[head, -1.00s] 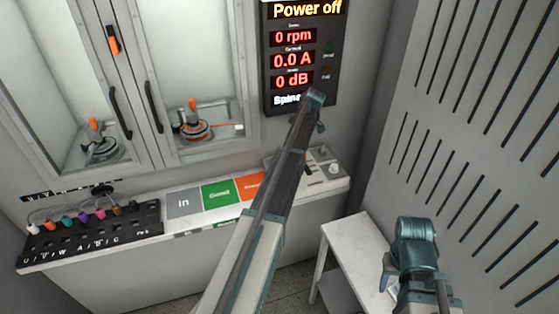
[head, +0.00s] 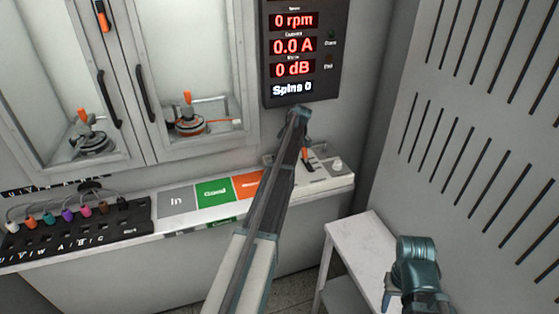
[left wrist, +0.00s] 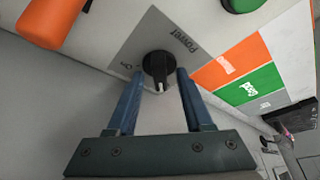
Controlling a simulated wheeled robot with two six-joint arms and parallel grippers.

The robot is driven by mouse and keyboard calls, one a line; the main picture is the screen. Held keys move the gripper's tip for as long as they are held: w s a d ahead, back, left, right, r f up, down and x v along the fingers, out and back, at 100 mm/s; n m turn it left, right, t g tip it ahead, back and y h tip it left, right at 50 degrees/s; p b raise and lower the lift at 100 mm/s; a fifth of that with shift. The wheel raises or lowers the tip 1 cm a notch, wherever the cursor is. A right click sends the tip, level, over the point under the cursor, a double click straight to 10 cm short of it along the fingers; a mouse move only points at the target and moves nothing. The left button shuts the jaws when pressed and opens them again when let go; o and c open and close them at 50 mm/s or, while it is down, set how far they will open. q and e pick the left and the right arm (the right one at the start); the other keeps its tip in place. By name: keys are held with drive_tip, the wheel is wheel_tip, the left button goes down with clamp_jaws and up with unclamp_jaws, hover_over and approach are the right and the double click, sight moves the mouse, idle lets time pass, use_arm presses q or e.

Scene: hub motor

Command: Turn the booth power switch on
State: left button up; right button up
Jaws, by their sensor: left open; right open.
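The booth power switch (left wrist: 157,66) is a black round knob with a white mark, on a grey plate lettered "Power" and "On". In the left wrist view its white mark points toward my gripper, not at "On". My left gripper (left wrist: 160,74) is open, with one finger on either side of the knob; contact is unclear. In the head view my left arm hides the switch and that gripper's fingers. My right gripper (head: 416,268) is at the lower right, above a small white table, away from the switch; its fingertips barely show.
A dark display (head: 303,50) reads 0 rpm, 0.0 A, 0 dB. The white side table (head: 365,240) is bare on top.

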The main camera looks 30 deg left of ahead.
use_arm(q)
clamp_jaws()
drive_tip(key=shift+m, duration=0.3)
idle(0.3)
drive_tip(key=m, duration=0.1)
drive_tip(key=m+t, duration=0.1)
drive_tip(key=m, duration=0.1)
drive_tip(key=shift+s+m+t, duration=0.25)
drive_tip(key=shift+m+t, duration=0.05)
drive_tip(key=shift+m, duration=0.1)
drive_tip(key=m+t, duration=0.1)
drive_tip(key=m, duration=0.1)
drive_tip(key=m+h, duration=0.1)
drive_tip(key=m, duration=0.1)
drive_tip(key=shift+m+t, duration=0.3)
drive_tip(key=shift+t, duration=0.1)
drive_tip(key=m, duration=0.1)
drive_tip(key=m+h, duration=0.1)
drive_tip(key=m, duration=0.1)
drive_tip(key=m+t, duration=0.1)
drive_tip(key=m, duration=0.1)
drive_tip(key=shift+s+a+h, duration=0.1)
drive_tip(key=shift+a+h, duration=0.15)
drive_tip(key=shift+h, duration=0.15)
drive_tip(key=shift+m+h, duration=0.7)
drive_tip(key=shift+m, duration=1.2)
